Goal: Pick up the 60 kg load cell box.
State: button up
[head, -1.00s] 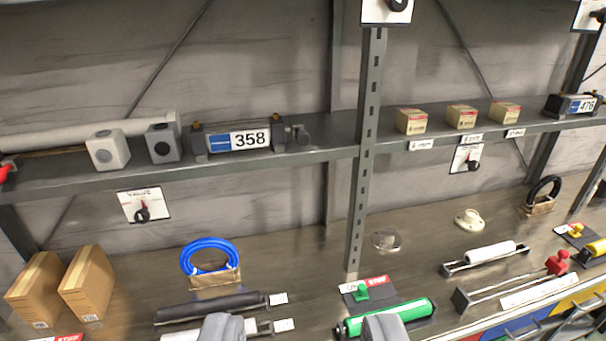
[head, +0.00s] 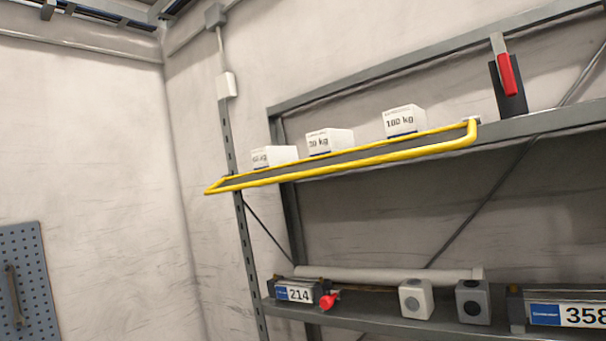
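Three white load cell boxes stand in a row on the upper shelf, behind a yellow rail. The left box (head: 273,157) has a small blurred label ending in "0 kg"; I cannot read its first part for sure. The middle box (head: 329,142) has a label like "30 kg", its first digit unclear. The right box (head: 405,121) reads like "100 kg". The rail hides the lower edges of the boxes. I cannot tell for certain which box is the 60 kg one. My gripper is not in view.
The yellow rail (head: 350,163) runs along the upper shelf's front. A red-handled tool (head: 508,80) stands right of the boxes. The lower shelf holds a unit marked 214 (head: 295,292), a white cube (head: 415,299), a grey cube (head: 473,301) and a unit marked 358 (head: 570,314).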

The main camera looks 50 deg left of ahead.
aim_at(265, 157)
jog(key=u, duration=1.05)
jog(key=i, duration=0.9)
jog(key=z, duration=0.4)
